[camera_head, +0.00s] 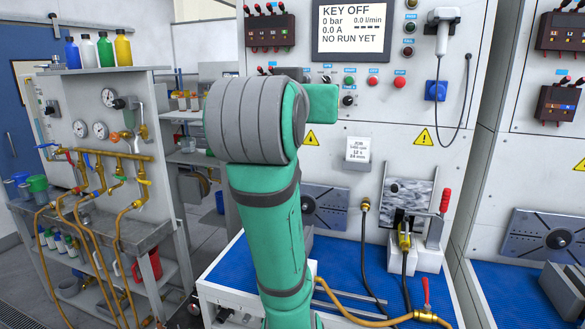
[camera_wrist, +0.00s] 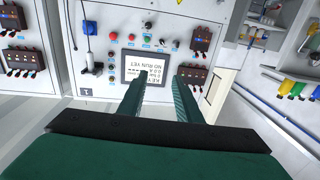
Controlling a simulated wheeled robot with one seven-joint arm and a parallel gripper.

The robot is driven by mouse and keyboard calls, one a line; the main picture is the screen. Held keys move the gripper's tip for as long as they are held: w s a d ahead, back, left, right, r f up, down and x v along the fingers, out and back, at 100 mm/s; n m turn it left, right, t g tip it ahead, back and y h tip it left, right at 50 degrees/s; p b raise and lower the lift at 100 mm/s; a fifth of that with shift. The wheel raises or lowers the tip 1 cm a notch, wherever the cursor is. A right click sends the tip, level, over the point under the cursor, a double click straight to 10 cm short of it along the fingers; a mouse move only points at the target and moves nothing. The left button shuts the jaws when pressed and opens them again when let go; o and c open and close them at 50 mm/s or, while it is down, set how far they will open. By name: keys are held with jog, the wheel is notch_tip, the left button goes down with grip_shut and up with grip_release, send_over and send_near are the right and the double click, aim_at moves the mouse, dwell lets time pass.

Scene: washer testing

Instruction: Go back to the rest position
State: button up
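My gripper (camera_wrist: 158,84) shows in the wrist view with its two green fingers apart and nothing between them. Beyond the gap is the test panel's screen (camera_wrist: 150,68), upside down in this view. In the head view my green arm stands raised in the middle, in front of the panel, and hides part of it; I cannot make out the fingers there. The screen (camera_head: 351,29) reads KEY OFF, 0 bar, 0.0 A and NO RUN YET.
A blue-topped bench (camera_head: 350,268) holds a clamp fixture with a red handle (camera_head: 445,201) and hoses. A shelf rack (camera_head: 148,238) with gauges and bottles stands left. The space around my fingers looks clear.

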jog(key=w+f+n+y, duration=0.1)
jog(key=w+f, duration=0.3)
jog(key=f, duration=0.8)
jog(key=w+f+n, duration=0.1)
jog(key=w+f, duration=0.3)
jog(key=f, duration=0.8)
jog(key=s+a+f+g+y, duration=0.1)
jog(key=s+f, duration=0.3)
jog(key=f, duration=1)
jog(key=s+a+f+y, duration=0.1)
jog(key=s+f, duration=0.3)
jog(key=f, duration=1)
jog(key=s+f, duration=1.7)
jog(key=s, duration=0.3)
jog(key=s+g, duration=0.1)
jog(key=s, duration=2.3)
jog(key=shift+s+r+y, duration=0.25)
jog(key=shift+s+y, duration=0.15)
jog(key=shift+o, duration=0.2)
jog(key=shift+w+f, duration=0.1)
